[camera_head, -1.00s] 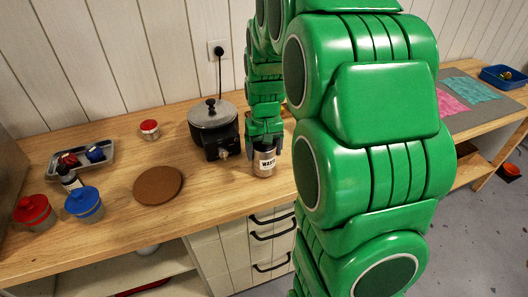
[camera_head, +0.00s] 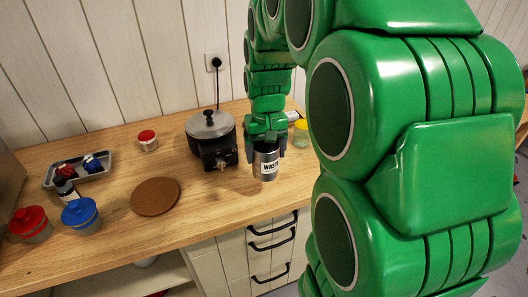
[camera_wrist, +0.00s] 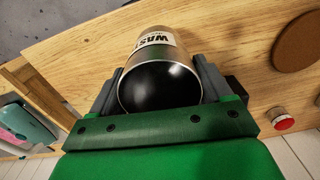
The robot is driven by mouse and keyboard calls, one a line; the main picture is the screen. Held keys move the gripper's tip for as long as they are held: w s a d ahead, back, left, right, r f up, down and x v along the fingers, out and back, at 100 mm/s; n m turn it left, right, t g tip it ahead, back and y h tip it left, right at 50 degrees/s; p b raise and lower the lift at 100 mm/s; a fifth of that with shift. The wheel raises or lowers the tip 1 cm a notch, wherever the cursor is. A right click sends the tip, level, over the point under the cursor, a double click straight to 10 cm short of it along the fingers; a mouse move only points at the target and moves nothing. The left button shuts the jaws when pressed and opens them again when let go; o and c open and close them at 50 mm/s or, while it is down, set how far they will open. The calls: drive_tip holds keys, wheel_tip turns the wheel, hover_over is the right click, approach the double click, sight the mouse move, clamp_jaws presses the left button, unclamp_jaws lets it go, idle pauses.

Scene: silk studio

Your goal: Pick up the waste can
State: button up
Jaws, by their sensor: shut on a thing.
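The waste can (camera_head: 266,165) is a small metal cylinder with a white "WASTE" label, over the wooden counter to the right of the dark pot. My gripper (camera_head: 267,143) comes down on it from above and is shut on its upper part. In the wrist view, the can (camera_wrist: 160,85) sits between the two grey fingers of my gripper (camera_wrist: 158,88), its dark open mouth facing the camera. The can looks upright. I cannot tell clearly whether its bottom touches the counter.
The lidded pot (camera_head: 212,140) on its dark base stands close left of the can. A yellow-lidded jar (camera_head: 301,132) is behind right. A brown round mat (camera_head: 155,196), a red-topped tin (camera_head: 147,140), red (camera_head: 30,223) and blue (camera_head: 80,215) lidded jars and a tray (camera_head: 104,172) lie left.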

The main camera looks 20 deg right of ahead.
drive_tip(key=shift+s+r, duration=0.3)
drive_tip(key=shift+r, duration=0.1)
drive_tip(key=s+a+r, duration=0.1)
drive_tip(key=s+r, duration=0.2)
drive_tip(key=s, duration=0.5)
drive_tip(key=shift+s+a+r, duration=0.15)
drive_tip(key=shift+s+r, duration=0.05)
drive_tip(key=shift+r, duration=0.15)
